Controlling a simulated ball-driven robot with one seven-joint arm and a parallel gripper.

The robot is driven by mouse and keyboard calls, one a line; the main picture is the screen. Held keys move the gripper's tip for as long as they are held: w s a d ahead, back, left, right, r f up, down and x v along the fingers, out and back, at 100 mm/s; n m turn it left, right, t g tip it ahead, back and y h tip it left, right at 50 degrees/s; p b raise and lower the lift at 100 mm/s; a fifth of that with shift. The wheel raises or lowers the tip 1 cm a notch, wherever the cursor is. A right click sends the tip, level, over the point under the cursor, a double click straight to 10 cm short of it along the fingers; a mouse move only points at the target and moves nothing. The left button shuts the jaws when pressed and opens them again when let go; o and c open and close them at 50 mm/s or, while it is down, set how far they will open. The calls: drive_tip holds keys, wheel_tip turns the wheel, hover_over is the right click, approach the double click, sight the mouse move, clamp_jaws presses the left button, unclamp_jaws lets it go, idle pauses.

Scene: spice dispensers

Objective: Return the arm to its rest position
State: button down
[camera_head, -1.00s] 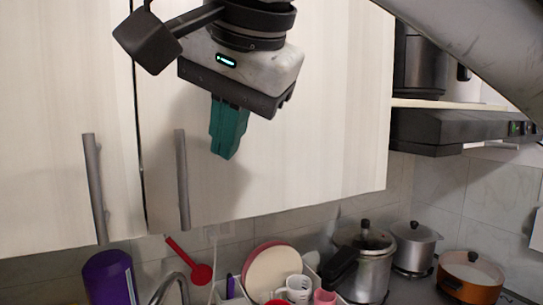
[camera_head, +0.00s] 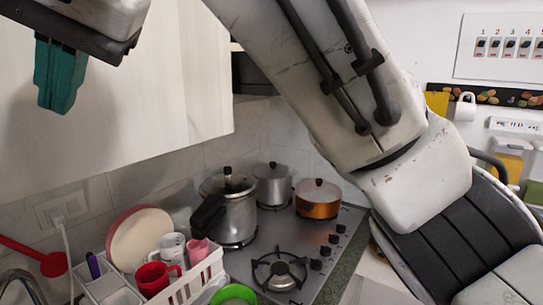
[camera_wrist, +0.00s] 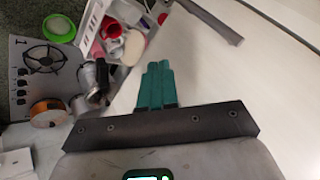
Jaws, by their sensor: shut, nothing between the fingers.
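My gripper (camera_head: 58,88) shows at the upper left of the head view, with its green fingers together and pointing down. It is in front of the pale wall cabinet (camera_head: 170,90). In the wrist view my gripper (camera_wrist: 155,68) is shut and empty, with its fingers over the white cabinet front (camera_wrist: 240,70). My white and black arm links cross the head view from the top middle to the lower right.
Below the cabinet are a dish rack (camera_head: 190,285) with plates and mugs, a gas stove (camera_head: 280,270), a pressure cooker (camera_head: 238,215), a grey pot (camera_head: 272,185) and an orange pot (camera_head: 318,200). A cabinet handle (camera_wrist: 210,20) shows in the wrist view.

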drive_tip(key=w+d+f+y, duration=0.1)
drive_tip(key=w+d+f, duration=0.35)
drive_tip(key=f, duration=0.55)
drive_tip(key=w+d+f+y, duration=0.1)
drive_tip(key=w+d+f, duration=0.4)
drive_tip(key=f, duration=0.5)
drive_tip(key=d+f+m+t+h, duration=0.1)
drive_tip(key=d+f, duration=0.4)
drive_tip(key=f, duration=0.4)
drive_tip(key=d+f+m+h, duration=0.15)
drive_tip(key=d+f, duration=0.35)
drive_tip(key=f, duration=0.5)
drive_tip(key=s+d+f+m, duration=0.1)
drive_tip(key=s+d+f, duration=0.4)
drive_tip(key=d+f, duration=0.5)
drive_tip(key=s+d+f+g+h, duration=0.1)
drive_tip(key=s+d+f+h, duration=0.1)
drive_tip(key=s+d+f, duration=0.3)
drive_tip(key=s+d+f+g+h, duration=0.1)
drive_tip(key=s+d+f, duration=0.4)
drive_tip(key=s, duration=0.7)
drive_tip(key=s+d+f+g+h, duration=0.1)
drive_tip(key=s+d+f+h, duration=0.2)
drive_tip(key=s+d+f, duration=0.2)
drive_tip(key=s+d, duration=0.3)
drive_tip(key=shift+s+f+h, duration=0.3)
drive_tip(key=shift+h, duration=0.05)
drive_tip(key=shift+d, duration=0.1)
